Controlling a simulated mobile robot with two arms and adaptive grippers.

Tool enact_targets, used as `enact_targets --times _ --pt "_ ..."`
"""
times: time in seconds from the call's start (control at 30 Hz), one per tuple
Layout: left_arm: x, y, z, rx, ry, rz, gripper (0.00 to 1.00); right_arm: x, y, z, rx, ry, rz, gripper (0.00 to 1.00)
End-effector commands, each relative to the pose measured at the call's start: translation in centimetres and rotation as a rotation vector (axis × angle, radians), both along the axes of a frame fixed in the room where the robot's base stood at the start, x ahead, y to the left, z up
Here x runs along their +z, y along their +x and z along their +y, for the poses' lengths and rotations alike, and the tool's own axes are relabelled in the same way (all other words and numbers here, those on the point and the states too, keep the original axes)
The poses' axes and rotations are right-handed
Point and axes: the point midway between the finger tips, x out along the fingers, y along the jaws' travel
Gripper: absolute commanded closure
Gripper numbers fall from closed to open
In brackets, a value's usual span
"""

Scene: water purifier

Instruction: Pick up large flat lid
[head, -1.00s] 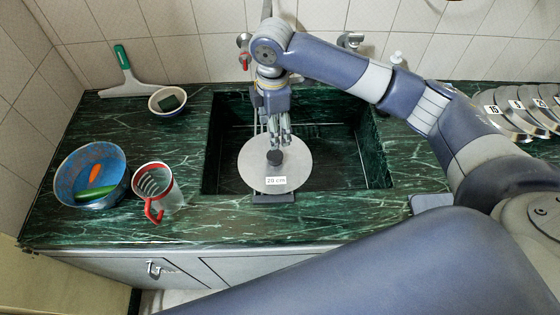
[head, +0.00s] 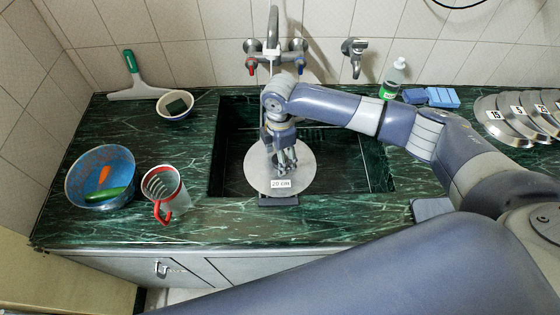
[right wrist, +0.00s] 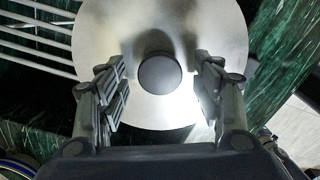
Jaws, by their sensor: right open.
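The large flat lid (head: 256,174) is a round grey metal disc with a white label and a dark round knob. It rests over the front part of the sink, on a dark stand at its front edge. In the right wrist view the lid (right wrist: 110,45) fills the middle, with its black knob (right wrist: 160,73) between the fingers. My right gripper (head: 284,168) is above the lid's centre, pointing down; in the right wrist view the gripper (right wrist: 162,88) is open, one finger on each side of the knob, with gaps to both. My left gripper is not in view.
The sink (head: 340,160) lies behind and around the lid, with a faucet (head: 273,55) at the back. A blue bowl with vegetables (head: 88,202) and a measuring cup (head: 165,192) stand at left. Several labelled lids (head: 490,118) lie at right. The front counter is mostly clear.

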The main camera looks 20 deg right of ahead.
Motion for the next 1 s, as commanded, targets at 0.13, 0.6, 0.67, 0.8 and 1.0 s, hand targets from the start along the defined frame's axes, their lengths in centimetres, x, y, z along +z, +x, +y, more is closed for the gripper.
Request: enact_targets --times 0.13,0.6,0.67,0.8,1.0 --pt "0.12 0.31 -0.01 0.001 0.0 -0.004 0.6 -0.57 -0.02 -0.01 0.0 -0.001 0.0 0.39" --pt "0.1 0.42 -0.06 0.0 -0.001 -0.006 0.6 -0.49 0.0 -0.02 0.0 -0.001 -0.001 0.9" --pt "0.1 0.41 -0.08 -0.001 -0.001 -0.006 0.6 -0.49 0.0 -0.02 0.0 -0.001 -0.001 0.9" --pt "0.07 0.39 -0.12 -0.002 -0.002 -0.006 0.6 -0.46 0.01 -0.02 0.0 -0.001 -0.001 0.9" --pt "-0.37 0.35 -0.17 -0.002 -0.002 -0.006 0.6 0.4 0.1 0.01 0.0 0.001 -0.003 0.9"
